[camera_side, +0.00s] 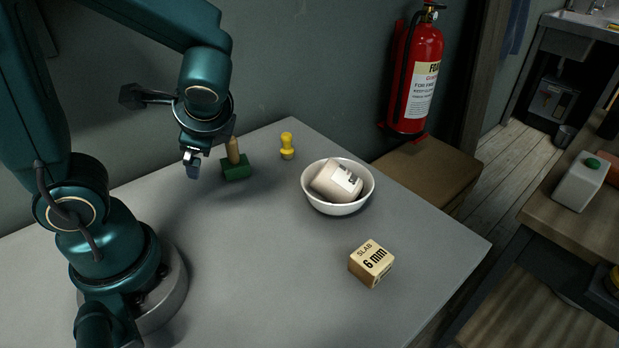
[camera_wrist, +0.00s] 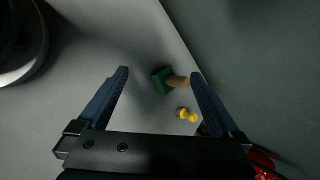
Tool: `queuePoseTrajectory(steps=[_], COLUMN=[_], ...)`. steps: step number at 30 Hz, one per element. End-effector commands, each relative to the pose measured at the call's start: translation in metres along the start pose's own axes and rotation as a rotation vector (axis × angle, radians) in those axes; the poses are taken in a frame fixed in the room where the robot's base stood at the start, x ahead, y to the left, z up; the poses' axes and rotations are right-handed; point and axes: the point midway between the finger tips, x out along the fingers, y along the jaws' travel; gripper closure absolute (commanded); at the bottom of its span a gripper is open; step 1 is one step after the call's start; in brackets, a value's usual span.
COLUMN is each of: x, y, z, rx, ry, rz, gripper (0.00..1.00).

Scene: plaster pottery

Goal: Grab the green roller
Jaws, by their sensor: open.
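The green roller (camera_side: 236,166) has a green block at its base and a tan handle that stands up from it. It rests on the grey table near the back edge. In the wrist view the green roller (camera_wrist: 163,80) lies beyond the fingertips and between them, closer to the right finger. My gripper (camera_side: 191,164) is open and empty, above the table and just left of the roller in the side view. In the wrist view both fingers of my gripper (camera_wrist: 160,78) are spread wide. The right finger comes close to the handle's end in that picture; I cannot tell whether they touch.
A small yellow knobbed piece (camera_side: 287,146) stands right of the roller. A white bowl (camera_side: 337,207) holds a tilted labelled jar (camera_side: 335,181). A wooden "SLAB 6 mm" block (camera_side: 371,263) sits nearer the front. The wall is close behind the roller. The table's (camera_side: 240,270) front middle is clear.

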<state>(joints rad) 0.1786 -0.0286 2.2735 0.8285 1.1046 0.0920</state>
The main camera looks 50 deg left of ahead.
Motion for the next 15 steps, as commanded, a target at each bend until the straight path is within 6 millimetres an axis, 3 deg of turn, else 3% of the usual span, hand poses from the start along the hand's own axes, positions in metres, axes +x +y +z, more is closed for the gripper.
queuePoseTrajectory(steps=[9, 15], x=[0.040, 0.063], y=[-0.021, -0.013], z=[-0.037, -0.069], rx=[0.543, 0.847], ry=[-0.220, -0.303], rz=[-0.224, -0.332], gripper=[0.00, 0.00])
